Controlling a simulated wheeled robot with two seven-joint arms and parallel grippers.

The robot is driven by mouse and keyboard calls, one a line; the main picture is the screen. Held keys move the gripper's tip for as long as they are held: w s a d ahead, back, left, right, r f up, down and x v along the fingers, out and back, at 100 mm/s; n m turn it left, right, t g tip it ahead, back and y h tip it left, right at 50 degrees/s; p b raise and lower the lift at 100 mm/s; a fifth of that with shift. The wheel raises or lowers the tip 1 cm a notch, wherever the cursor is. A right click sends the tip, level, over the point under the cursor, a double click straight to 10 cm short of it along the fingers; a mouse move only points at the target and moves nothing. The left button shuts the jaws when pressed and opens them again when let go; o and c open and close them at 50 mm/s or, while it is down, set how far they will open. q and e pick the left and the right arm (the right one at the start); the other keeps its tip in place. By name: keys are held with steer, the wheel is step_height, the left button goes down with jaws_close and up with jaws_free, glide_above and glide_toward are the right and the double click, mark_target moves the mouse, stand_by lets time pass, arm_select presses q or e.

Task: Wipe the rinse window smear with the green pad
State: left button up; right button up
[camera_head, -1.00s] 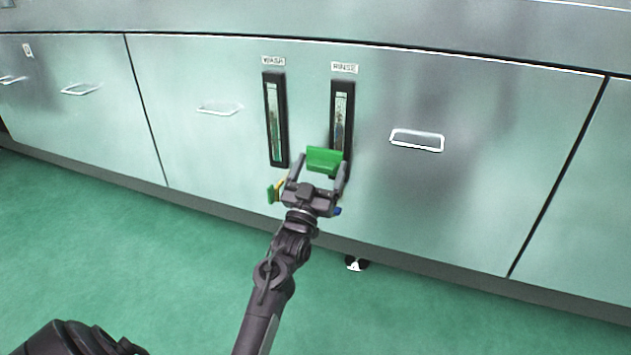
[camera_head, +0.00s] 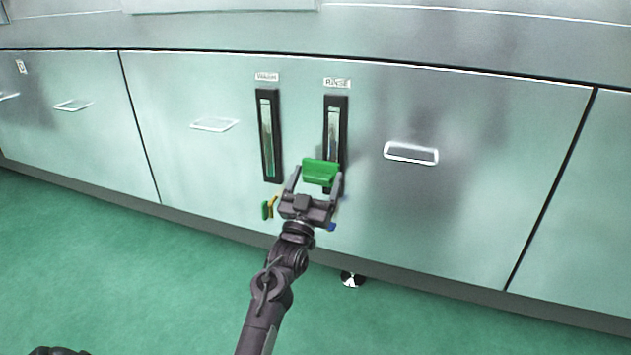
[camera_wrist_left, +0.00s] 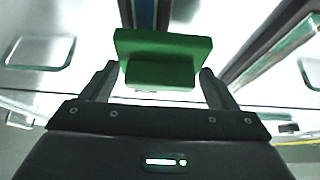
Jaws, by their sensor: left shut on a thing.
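The green pad (camera_head: 320,172) is held between the fingers of my left gripper (camera_head: 313,183), which is shut on it. The pad also shows in the left wrist view (camera_wrist_left: 162,58), between both fingertips of the gripper (camera_wrist_left: 158,82). In the head view the pad overlaps the lower part of the rinse window (camera_head: 335,130), a tall narrow black-framed slot under a RINSE label (camera_head: 337,83). I cannot tell whether the pad touches the glass. Dark marks show in the window above the pad; its lower part is hidden. My right gripper is not in view.
The similar wash window (camera_head: 268,140) is just left of the rinse window. Metal handles stick out at the right (camera_head: 411,153) and left (camera_head: 214,124) of the cabinet front.

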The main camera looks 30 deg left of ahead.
arm_select(q)
steer(key=shift+w+a, duration=0.15)
steer(key=shift+w, duration=0.65)
